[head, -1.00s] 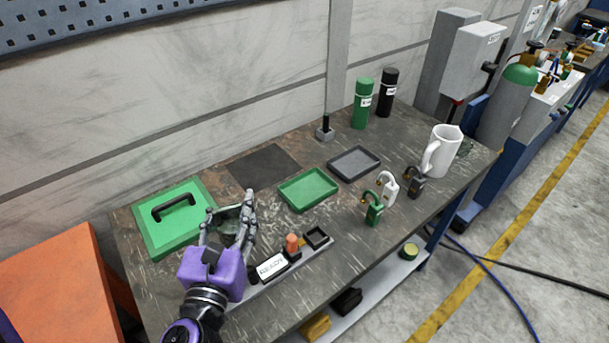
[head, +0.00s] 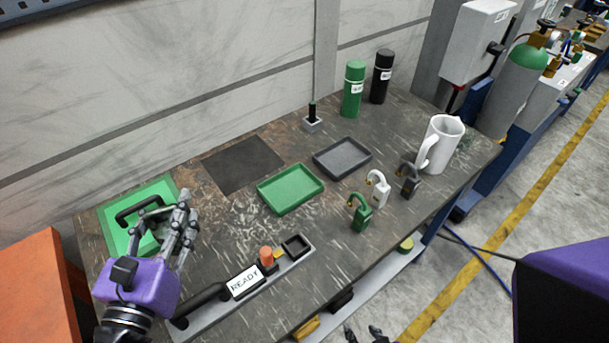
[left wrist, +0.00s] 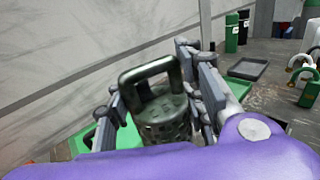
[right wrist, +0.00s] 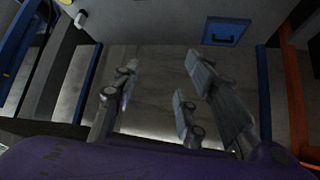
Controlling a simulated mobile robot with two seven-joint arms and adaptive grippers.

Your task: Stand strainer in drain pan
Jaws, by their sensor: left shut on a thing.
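The strainer (left wrist: 165,127) is a dark metal cylinder with a perforated side and a looped handle on top. It stands roughly upright between the fingers of my left gripper (left wrist: 158,108), shut on it. In the head view my left gripper (head: 165,225) is at the far left over the green handled plate, and its fingers mostly hide the strainer. A green shallow tray (head: 290,189) and a grey one (head: 343,158) lie mid-table; I cannot tell which is the drain pan. My right gripper (right wrist: 160,95) is open and empty, low at the table's front.
A green plate (head: 110,212) with a black handle lies at the far left. A rail with a READY sign (head: 245,283) runs along the front. Padlocks (head: 361,213), a white jug (head: 440,145) and two bottles (head: 353,90) stand rightward. A dark mat (head: 243,163) is clear.

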